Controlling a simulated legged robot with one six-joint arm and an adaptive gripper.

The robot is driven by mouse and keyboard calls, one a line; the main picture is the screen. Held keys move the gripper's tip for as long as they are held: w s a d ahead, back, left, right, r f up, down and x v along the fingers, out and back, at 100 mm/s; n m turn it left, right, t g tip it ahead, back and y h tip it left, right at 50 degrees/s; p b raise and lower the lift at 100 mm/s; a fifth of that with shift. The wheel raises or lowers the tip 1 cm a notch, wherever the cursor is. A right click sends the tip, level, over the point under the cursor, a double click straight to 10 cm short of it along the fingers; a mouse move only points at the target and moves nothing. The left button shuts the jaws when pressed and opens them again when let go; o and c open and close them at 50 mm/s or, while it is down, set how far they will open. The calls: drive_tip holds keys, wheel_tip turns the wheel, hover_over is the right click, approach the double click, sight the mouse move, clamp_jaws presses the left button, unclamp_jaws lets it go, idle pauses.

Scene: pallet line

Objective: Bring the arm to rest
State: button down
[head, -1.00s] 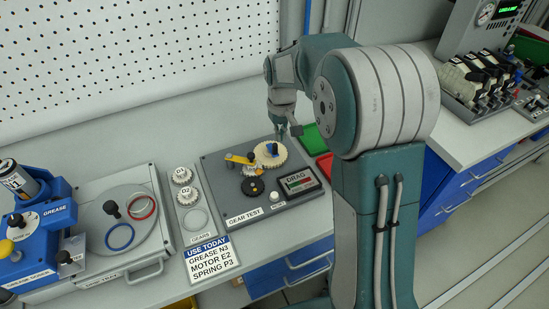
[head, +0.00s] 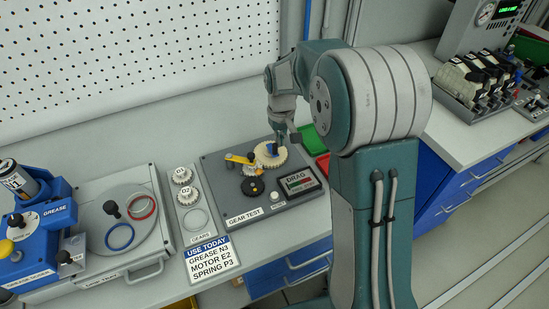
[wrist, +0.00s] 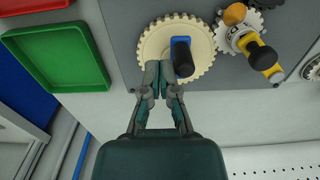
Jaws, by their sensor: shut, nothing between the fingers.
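My arm is folded at the right of the bench in the head view, with my gripper (head: 283,143) pointing down over the gear test board (head: 222,161). My gripper also shows in the wrist view (wrist: 168,72), with its fingertips close together and nothing between them. It is over the large cream gear (head: 268,159), near the gear's blue and black handle. In the wrist view, the cream gear (wrist: 153,55) lies beyond the fingertips. I cannot tell whether the fingertips touch the handle.
A green tray (wrist: 62,57) lies close to the gripper. Gears D1 and D2 (head: 187,196) stand left of the board. A perforated panel (head: 140,60) rises behind.

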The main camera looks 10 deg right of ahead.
drive_tip(key=shift+f, duration=0.65)
drive_tip(key=shift+s+a, duration=0.1)
